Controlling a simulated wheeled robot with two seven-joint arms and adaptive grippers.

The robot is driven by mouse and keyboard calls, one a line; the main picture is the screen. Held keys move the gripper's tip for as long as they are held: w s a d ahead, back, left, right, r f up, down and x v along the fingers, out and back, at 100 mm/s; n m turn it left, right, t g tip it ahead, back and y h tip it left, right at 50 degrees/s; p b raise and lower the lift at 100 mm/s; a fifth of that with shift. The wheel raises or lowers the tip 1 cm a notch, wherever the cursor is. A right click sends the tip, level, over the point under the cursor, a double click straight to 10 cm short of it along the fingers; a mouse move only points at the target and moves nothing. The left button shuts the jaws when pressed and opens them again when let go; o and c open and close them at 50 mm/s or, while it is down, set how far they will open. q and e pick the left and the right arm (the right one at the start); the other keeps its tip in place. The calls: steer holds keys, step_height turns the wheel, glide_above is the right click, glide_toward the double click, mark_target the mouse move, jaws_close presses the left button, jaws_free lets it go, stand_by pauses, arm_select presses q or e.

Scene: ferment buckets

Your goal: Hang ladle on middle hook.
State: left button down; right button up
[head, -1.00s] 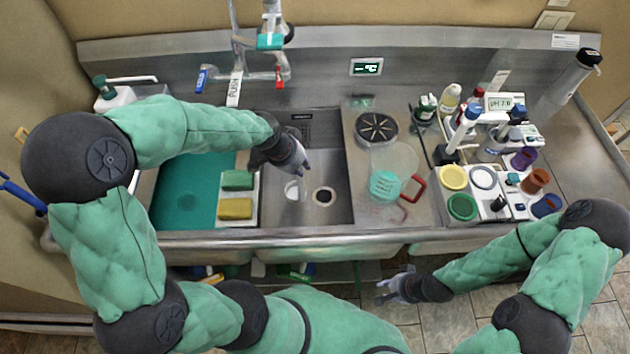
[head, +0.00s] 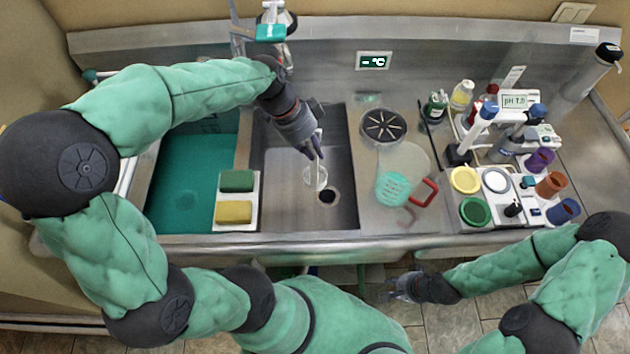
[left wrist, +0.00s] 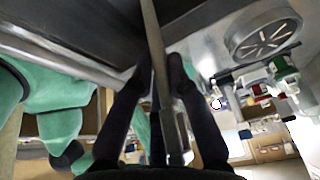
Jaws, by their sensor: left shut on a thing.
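My left gripper (head: 314,150) is shut on the ladle's handle in the head view, over the right sink basin. The ladle's pale, translucent bowl (head: 315,178) hangs below the gripper, just up and left of the drain. In the left wrist view the thin metal handle (left wrist: 154,40) runs lengthwise between the dark fingers (left wrist: 160,75). My right gripper (head: 398,290) is low in front of the counter, empty, its fingers apart. I cannot make out the hooks, so I cannot tell which is the middle one.
A tray with a green sponge (head: 236,181) and a yellow sponge (head: 234,212) lies left of the basin. A strainer (head: 392,188) and a round black drain-like disc (head: 381,126) are to the right. Bottles and a jar rack (head: 484,213) crowd the right counter. The faucet (head: 271,32) stands behind.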

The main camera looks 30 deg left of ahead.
mark_target(314, 188)
arm_select(q)
step_height(314, 188, down, 15)
steer(key=b, duration=0.5)
steer(key=shift+r, duration=0.15)
steer(key=w, duration=0.1)
steer(key=w+a, duration=0.2)
steer(key=shift+w+a+r, duration=0.1)
steer(key=shift+w+r, duration=0.15)
steer(key=shift+r, duration=0.1)
steer(key=w, duration=0.1)
steer(key=w+a+b, duration=0.1)
steer(key=w+a, duration=0.1)
steer(key=shift+w+f+b, duration=0.15)
steer(key=shift+f+b, duration=0.2)
steer(key=shift+b, duration=0.05)
steer(key=shift+f, duration=0.1)
steer(key=c, duration=1.2)
jaws_free()
